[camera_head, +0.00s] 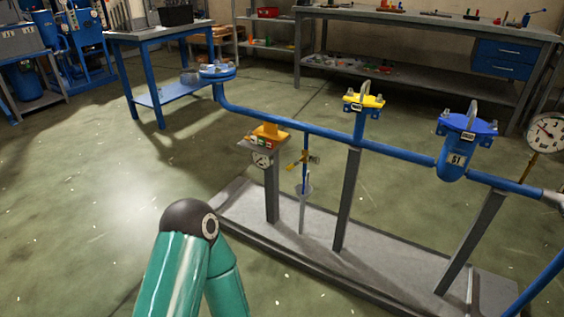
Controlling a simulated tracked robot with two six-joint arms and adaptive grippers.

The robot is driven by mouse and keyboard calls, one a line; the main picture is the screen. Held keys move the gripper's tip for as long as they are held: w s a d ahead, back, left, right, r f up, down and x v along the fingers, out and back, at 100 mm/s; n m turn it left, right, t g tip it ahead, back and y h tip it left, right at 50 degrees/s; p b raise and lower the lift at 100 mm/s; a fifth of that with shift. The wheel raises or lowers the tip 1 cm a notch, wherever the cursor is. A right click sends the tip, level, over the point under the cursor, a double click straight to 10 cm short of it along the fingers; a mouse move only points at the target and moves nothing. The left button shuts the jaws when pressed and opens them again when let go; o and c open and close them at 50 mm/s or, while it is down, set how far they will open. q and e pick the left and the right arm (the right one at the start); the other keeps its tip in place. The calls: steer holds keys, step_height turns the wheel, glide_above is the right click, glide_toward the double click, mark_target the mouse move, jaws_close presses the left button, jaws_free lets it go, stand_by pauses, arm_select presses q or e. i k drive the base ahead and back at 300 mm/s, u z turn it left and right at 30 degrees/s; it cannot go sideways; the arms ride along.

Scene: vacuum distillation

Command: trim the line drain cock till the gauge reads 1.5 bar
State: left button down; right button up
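The blue line (320,130) runs across the stand from upper left to right. A small cock with a yellow handle (297,164), seemingly the drain cock, hangs on a thin blue drop pipe under the line, above a funnel (303,188). The round white gauge (548,132) is at the right edge, partly cut off. Its dark needle points to the upper left, but the value is too small to read surely. A green arm of mine enters at the bottom, showing only links and a dark joint. Neither gripper is in view.
A yellow-topped fitting (363,102), a blue flanged vessel marked 61 (454,158) and an orange box (268,136) with a small dial stand along the line. Grey posts rise from a low plinth (380,262).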

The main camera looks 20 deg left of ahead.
mark_target(294, 164)
steer(key=i, duration=0.85)
